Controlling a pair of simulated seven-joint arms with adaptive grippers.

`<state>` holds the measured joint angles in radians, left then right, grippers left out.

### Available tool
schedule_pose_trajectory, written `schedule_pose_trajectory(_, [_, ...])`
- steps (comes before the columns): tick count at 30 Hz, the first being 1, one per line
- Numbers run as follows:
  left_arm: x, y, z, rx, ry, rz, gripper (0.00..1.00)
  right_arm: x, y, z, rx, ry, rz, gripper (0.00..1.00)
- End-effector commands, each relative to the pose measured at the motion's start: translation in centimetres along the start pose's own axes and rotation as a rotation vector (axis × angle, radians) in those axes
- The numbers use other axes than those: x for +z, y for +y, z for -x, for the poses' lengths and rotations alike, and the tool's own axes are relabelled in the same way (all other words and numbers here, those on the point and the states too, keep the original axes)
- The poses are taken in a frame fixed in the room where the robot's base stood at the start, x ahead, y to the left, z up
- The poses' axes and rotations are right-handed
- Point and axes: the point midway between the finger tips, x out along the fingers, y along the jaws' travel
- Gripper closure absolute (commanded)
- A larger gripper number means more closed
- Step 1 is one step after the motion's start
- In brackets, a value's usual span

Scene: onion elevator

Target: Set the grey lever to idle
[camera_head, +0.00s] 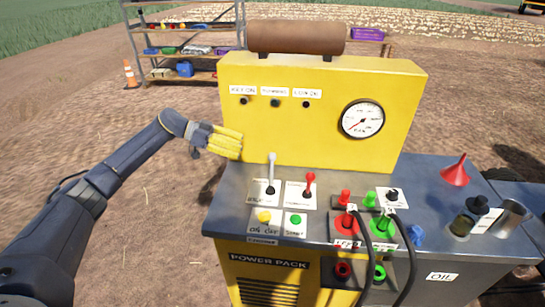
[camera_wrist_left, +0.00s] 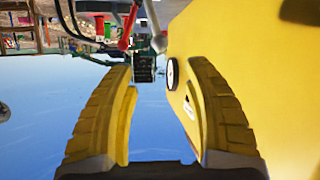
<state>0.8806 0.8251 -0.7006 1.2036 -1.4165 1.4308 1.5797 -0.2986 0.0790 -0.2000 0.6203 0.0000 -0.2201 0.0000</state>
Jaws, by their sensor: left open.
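The grey lever (camera_head: 271,173) stands nearly upright on the power pack's console, with a pale round knob on top, at a white label too small to read. A shorter red lever (camera_head: 309,184) is just to its right. My left gripper (camera_head: 238,143), with yellow fingers, is open and empty, left of the grey lever and a little higher, close to the yellow panel. The left wrist view looks upside down; there the grey lever (camera_wrist_left: 159,42) shows ahead, beyond the open fingers, and the red lever (camera_wrist_left: 128,28) beside it. My right gripper is not in view.
The yellow upright panel (camera_head: 300,130) with a gauge (camera_head: 362,119) stands behind the levers. A yellow button (camera_head: 264,217) and a green button (camera_head: 296,219) are in front. Cables and hose couplings (camera_head: 347,222) crowd the right; a red funnel (camera_head: 455,171) stands farther right. Left of the console is open ground.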

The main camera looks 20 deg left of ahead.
Motion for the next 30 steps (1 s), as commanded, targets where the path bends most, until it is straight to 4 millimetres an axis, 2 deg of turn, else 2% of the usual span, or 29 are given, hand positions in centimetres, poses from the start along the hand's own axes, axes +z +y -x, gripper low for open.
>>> schedule_pose_trajectory(6, [-0.1, 0.1, -4.2, 0.003, 0.003, -0.001, 0.49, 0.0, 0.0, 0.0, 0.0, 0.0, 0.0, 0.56])
schedule_pose_trajectory(15, [-0.1, 0.0, -9.2, 0.001, 0.003, -0.001, 0.49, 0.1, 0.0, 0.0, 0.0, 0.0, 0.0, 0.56])
schedule_pose_trajectory(21, [0.0, 0.0, -11.4, -0.001, 0.002, -0.001, 0.49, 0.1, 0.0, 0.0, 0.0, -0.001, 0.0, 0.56])
schedule_pose_trajectory(30, [0.0, 0.0, -12.7, -0.001, 0.002, 0.0, 0.49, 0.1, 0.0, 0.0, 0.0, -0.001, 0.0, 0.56])
